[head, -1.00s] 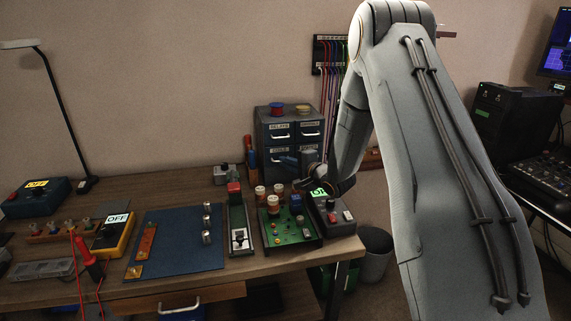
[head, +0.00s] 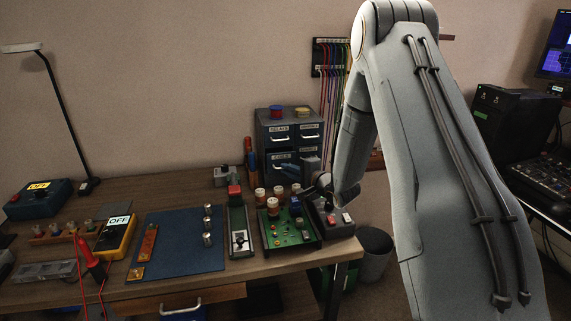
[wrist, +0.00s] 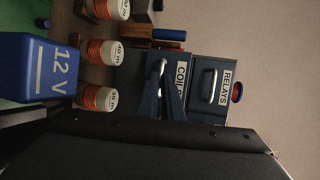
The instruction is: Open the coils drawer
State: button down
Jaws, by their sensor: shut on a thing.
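The grey-blue drawer cabinet (head: 262,130) stands at the back right of the bench. Its coils drawer (head: 281,157) is at the lower left, under the relays drawer (head: 279,128). In the wrist view, turned on its side, the coils drawer (wrist: 181,72) shows beside the relays drawer (wrist: 226,88) and seems to stand a little forward of it. My gripper (wrist: 164,84) is shut on the coils drawer's pale handle (wrist: 162,67). In the head view my gripper (head: 290,167) is at the drawer front, partly hidden by my wrist.
Coils with orange windings (wrist: 101,52) and a blue 12 V block (wrist: 48,68) are close to my gripper. A green circuit board (head: 287,236) and a dark box with buttons (head: 333,217) lie in front of the cabinet. Red and yellow spools sit on top of it.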

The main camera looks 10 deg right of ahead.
jog(key=s+p, duration=0.1)
jog(key=s, duration=0.5)
jog(key=shift+s+p, duration=0.3)
jog(key=shift+s, duration=0.05)
jog(key=c, duration=1.9)
grip_release()
jog(key=b+v, duration=0.1)
jog(key=v, duration=0.6)
jog(key=shift+s+d+r+b, duration=0.15)
jog(key=shift+s+b, duration=0.2)
